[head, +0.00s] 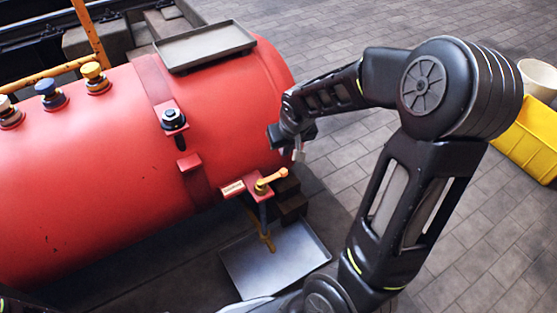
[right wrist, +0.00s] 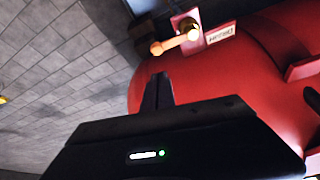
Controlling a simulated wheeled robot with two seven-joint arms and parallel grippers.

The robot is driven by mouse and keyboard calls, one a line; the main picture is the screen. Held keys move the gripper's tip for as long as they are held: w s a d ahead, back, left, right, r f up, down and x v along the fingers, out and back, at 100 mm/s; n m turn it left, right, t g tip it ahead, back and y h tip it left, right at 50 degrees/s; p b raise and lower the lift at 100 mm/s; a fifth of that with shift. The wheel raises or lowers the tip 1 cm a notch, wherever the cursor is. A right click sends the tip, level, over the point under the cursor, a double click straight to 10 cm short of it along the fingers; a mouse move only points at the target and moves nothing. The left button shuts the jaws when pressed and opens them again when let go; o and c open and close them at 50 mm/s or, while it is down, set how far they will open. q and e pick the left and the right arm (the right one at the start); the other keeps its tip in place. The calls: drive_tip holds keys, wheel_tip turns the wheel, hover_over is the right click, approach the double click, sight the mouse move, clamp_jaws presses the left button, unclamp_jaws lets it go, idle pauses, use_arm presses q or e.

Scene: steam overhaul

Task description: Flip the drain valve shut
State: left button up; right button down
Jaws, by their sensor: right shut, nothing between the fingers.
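The drain valve (head: 268,183) has an orange lever on a red bracket with a small label, low on the side of the red boiler (head: 105,165). Its lever points out to the right and slightly up in the head view. The valve also shows at the top of the right wrist view (right wrist: 178,41), with the lever pointing left. My right gripper (head: 299,155) is shut and empty, just above and right of the lever, apart from it. In the right wrist view its finger (right wrist: 158,92) stands below the lever. My left gripper is out of view.
A grey drip tray (head: 290,268) lies on the floor under the valve's down pipe. Another tray (head: 205,45) rests on top of the boiler. Several fittings line the boiler. A yellow bin (head: 530,140) stands at the right. Paved floor (head: 330,25) behind is clear.

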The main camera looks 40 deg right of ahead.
sight(272, 178)
drive_tip(key=b+x, duration=0.3)
drive_tip(key=x, duration=0.5)
drive_tip(key=shift+f, duration=0.4)
drive_tip(key=shift+w+d+f+b, duration=0.1)
drive_tip(key=shift+w+f+b, duration=0.25)
drive_tip(key=shift+f, duration=0.25)
